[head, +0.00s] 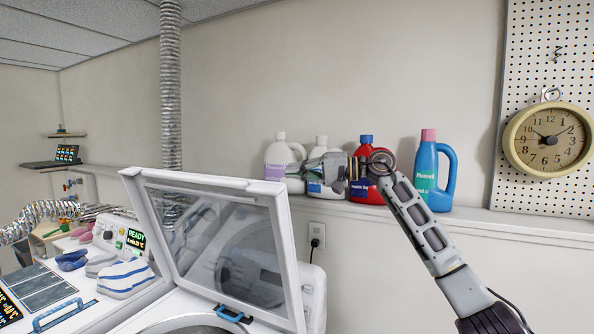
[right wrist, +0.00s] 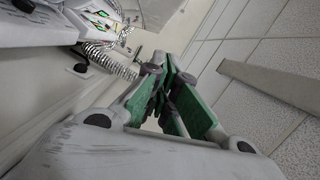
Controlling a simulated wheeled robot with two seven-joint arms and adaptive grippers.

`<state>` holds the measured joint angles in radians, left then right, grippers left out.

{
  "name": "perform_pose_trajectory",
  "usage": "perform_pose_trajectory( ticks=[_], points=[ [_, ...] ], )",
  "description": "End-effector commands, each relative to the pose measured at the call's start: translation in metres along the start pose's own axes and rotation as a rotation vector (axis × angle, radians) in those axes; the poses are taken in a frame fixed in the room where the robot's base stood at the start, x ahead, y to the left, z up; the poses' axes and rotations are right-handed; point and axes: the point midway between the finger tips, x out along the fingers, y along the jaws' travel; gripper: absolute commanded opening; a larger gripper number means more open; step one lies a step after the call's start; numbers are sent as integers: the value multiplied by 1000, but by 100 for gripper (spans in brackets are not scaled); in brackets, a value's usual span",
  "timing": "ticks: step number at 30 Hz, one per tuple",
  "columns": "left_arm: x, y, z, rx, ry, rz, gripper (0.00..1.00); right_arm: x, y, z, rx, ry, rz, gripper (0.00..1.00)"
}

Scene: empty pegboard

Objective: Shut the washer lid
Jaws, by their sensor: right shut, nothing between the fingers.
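The washer lid (head: 235,245) stands raised and tilted back, a clear panel in a white frame, with a blue handle (head: 234,316) at its lower edge. The washer's round opening (head: 185,327) shows partly below it. My right gripper (head: 294,171) is shut and empty, behind and above the lid's upper right corner in the head view, in front of the shelf bottles. It looks apart from the lid. Its green-padded fingers show in the right wrist view (right wrist: 178,100). My left gripper is not in view.
Several detergent bottles, one of them blue (head: 424,175), stand on the wall ledge (head: 530,228). A second machine at left carries folded cloths (head: 125,278) and a lit display. A ribbed duct (head: 170,90) rises behind the lid. A clock (head: 548,138) hangs on the pegboard.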

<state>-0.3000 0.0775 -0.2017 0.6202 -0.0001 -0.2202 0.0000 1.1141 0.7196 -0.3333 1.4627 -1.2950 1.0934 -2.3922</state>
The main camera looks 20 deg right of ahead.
Motion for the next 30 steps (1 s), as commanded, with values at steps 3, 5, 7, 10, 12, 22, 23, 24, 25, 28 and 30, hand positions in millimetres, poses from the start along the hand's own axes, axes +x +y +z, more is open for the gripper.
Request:
perform_pose_trajectory(
  ticks=[3,5,7,10,12,22,23,24,25,28,30],
  points=[
    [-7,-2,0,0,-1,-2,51,16,-2,0,1,-3,-1,0],
    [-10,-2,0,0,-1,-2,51,24,-2,0,1,-2,-1,0],
    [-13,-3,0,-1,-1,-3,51,33,-3,0,1,-3,-2,0],
    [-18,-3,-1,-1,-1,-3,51,46,-3,0,1,-3,-1,0],
    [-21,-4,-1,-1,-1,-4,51,54,-3,0,1,-2,-1,0],
    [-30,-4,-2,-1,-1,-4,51,79,-1,5,0,-1,0,0],
    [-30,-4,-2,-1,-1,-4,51,80,-1,7,0,-1,0,0],
    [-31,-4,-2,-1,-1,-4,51,80,-1,9,-1,-1,0,0],
    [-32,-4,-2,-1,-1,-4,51,81,-1,11,-1,-1,0,0],
    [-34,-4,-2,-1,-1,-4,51,82,-1,18,0,-1,1,0],
    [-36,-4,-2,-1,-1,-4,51,83,-1,23,0,-1,1,0]
  ],
)
